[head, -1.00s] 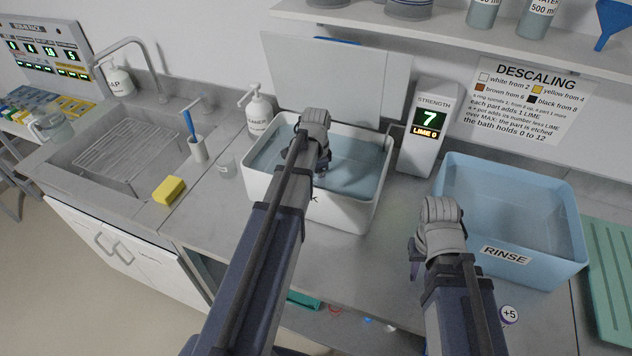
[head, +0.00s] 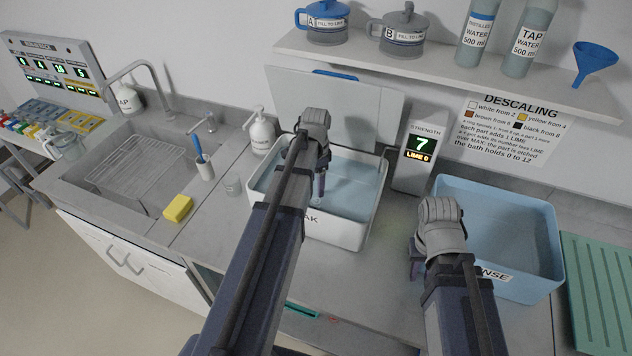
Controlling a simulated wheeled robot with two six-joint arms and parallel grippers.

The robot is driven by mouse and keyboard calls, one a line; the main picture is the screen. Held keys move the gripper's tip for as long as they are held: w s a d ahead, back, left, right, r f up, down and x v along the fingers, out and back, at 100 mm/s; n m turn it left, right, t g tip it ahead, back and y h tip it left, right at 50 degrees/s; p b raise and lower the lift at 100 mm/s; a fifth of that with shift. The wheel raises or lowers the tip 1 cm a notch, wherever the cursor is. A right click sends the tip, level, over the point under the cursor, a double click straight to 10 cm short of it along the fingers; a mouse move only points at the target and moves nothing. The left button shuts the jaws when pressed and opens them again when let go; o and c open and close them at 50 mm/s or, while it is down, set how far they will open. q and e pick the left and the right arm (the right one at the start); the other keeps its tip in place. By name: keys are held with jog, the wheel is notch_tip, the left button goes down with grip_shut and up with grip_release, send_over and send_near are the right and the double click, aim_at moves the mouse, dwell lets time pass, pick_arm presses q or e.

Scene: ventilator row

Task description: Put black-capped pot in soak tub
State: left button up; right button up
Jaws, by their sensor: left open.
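The white soak tub (head: 345,232) stands on the counter with its pale lid raised behind it and liquid inside. My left gripper (head: 320,187) is over the tub, pointing down, open, with nothing visible in it. My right gripper (head: 415,268) hangs over the counter between the soak tub and the blue rinse tub; its fingers are mostly hidden behind my arm. I cannot make out a black-capped pot; small pots with coloured caps (head: 22,124) stand at the far left, too small to tell apart.
The blue rinse tub (head: 540,240) and green drainer (head: 603,290) are on the right. A strength display (head: 420,150) reads 7, LIME 0. The sink (head: 130,165), yellow sponge (head: 178,208), brush cup (head: 204,170) and dispenser (head: 262,135) are left. A shelf (head: 440,72) overhangs the back.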

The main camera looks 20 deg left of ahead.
pick_arm(q)
jog(key=shift+r+p, duration=1)
jog(key=shift+r, duration=0.6)
pick_arm(e)
jog(key=shift+r, duration=1.6)
